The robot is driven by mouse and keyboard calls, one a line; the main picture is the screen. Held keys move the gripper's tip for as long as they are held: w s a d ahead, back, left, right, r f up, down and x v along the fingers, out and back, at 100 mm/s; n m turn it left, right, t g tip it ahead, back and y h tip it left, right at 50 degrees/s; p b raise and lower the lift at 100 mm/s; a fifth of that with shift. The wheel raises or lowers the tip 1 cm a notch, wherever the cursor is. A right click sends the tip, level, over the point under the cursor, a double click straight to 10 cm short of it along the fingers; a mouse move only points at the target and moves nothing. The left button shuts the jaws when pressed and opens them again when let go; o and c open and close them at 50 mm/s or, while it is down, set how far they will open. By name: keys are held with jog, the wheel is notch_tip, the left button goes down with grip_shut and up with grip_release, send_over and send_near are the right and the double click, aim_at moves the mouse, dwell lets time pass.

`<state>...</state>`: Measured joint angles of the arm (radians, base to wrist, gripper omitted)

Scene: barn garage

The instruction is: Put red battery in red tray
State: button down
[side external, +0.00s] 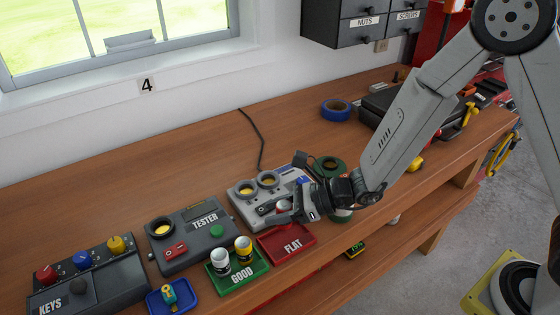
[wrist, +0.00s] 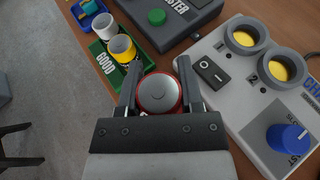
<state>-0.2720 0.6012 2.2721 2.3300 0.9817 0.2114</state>
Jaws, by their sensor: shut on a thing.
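The red battery (wrist: 160,94), with a silver round end, sits upright between my gripper's fingers in the wrist view. My gripper (wrist: 159,90) is shut on it. In the side view my gripper (side external: 284,214) is at the back edge of the red tray marked FLAT (side external: 288,245), and the battery is mostly hidden by the fingers. I cannot tell whether the battery touches the tray. The tray is hidden below my gripper in the wrist view.
The green GOOD tray (side external: 239,279) holds a white and a yellow battery, left of the red tray. The tester (side external: 189,236) and the grey charger (side external: 261,193) stand behind. A blue tray (side external: 171,297) with a key-like item lies further left.

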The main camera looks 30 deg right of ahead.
jog(key=shift+f, duration=0.5)
jog(key=shift+f, duration=0.1)
jog(key=shift+f, duration=1.7)
jog(key=shift+f, duration=0.1)
jog(key=shift+c, duration=1.2)
grip_release()
jog(key=shift+w, duration=0.1)
